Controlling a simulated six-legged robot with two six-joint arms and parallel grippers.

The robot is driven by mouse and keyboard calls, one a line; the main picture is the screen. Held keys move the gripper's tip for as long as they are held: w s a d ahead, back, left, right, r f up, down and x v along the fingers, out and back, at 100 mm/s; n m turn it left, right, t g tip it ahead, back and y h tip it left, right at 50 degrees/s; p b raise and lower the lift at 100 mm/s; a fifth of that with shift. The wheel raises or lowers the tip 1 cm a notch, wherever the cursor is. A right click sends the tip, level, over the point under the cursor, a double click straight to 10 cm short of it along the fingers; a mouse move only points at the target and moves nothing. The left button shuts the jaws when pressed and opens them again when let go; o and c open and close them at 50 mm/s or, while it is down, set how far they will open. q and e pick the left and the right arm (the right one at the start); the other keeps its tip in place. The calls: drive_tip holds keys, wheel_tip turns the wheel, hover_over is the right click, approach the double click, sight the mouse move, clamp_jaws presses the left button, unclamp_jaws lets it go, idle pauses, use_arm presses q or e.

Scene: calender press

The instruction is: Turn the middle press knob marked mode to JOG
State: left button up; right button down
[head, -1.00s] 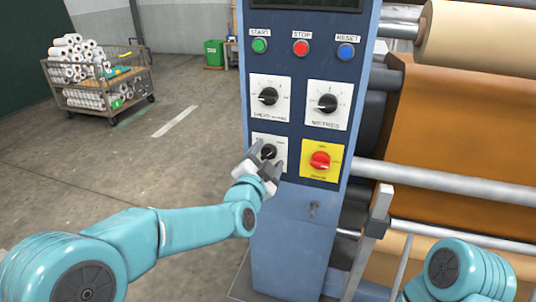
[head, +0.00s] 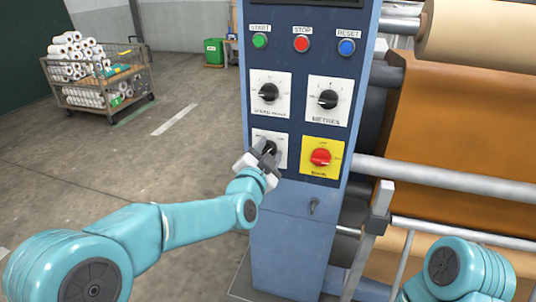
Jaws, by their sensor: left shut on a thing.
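The blue press panel carries a lower-left black knob (head: 269,146) on a white plate (head: 281,138). My left gripper (head: 267,153) is at this knob and shut on it. The fingers cover most of the knob and the lower plate, so its label and pointer position cannot be read. My right gripper is out of view; only part of that arm shows at the lower right.
Above are a speed knob (head: 268,92) and a metres knob (head: 327,99). A red brake knob (head: 320,157) on yellow is close on the right. Green start (head: 260,41), red stop (head: 301,44) and blue reset (head: 346,47) buttons line the top. Rollers (head: 440,182) stand right.

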use_arm(q)
drive_tip(key=n+b, duration=0.3)
drive_tip(key=n, duration=0.1)
drive_tip(key=n+b, duration=0.3)
drive_tip(key=n, duration=0.1)
drive_tip(key=n+b, duration=0.3)
drive_tip(key=n, duration=0.2)
drive_tip(key=shift+w+a+b, duration=0.15)
drive_tip(key=shift+a+b, duration=0.15)
drive_tip(key=shift+a, duration=0.1)
drive_tip(key=shift+a+n+b, duration=0.15)
drive_tip(key=shift+n+b, duration=0.9)
drive_tip(key=shift+n, duration=1.05)
drive_tip(key=o, duration=1)
drive_tip(key=shift+o, duration=0.2)
